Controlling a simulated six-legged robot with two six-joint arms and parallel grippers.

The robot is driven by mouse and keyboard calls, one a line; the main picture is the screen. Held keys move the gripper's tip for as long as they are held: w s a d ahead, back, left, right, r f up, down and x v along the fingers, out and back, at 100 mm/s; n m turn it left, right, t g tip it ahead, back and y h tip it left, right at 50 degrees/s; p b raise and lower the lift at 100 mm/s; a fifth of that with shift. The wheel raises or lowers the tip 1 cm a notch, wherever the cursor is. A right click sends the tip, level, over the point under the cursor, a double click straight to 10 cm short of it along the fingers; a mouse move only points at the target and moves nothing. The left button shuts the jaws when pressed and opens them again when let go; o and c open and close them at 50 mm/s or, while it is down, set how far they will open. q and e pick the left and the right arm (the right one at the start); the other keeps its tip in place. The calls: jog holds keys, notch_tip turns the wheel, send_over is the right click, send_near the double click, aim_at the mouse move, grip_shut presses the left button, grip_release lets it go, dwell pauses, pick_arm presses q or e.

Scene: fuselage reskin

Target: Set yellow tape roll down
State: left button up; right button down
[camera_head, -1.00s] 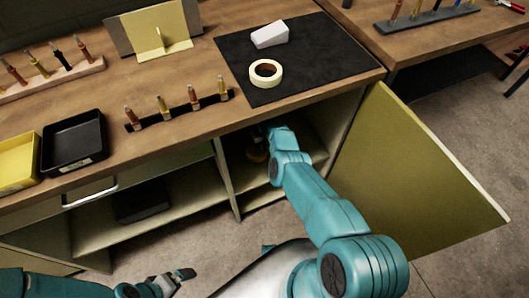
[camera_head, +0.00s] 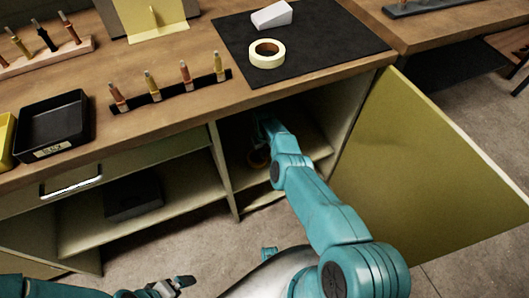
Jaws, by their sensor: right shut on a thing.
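My right arm reaches into the open cabinet under the bench. Its gripper (camera_head: 260,147) is in the shadow there, shut on a dark-centred yellow roll (camera_head: 258,159), the yellow tape roll. Only part of the roll shows, low in the compartment. I cannot tell whether it touches the shelf. My left gripper (camera_head: 176,285) is at the bottom of the view, in front of the cabinet and away from the roll; its jaw opening is unclear.
The green cabinet door (camera_head: 430,165) stands open on the right. A pale cream tape roll (camera_head: 266,54) and a white wedge block (camera_head: 271,15) lie on the black mat (camera_head: 318,55). A black tray (camera_head: 52,125) sits at left. The cabinet divider (camera_head: 222,170) is left of my right gripper.

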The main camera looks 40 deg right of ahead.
jog(key=shift+f, duration=0.3)
jog(key=c, duration=1.1)
grip_release()
notch_tip(320, 180, up, 9)
jog(key=p, duration=0.8)
jog(key=shift+f, duration=0.15)
jog(key=shift+s, duration=0.1)
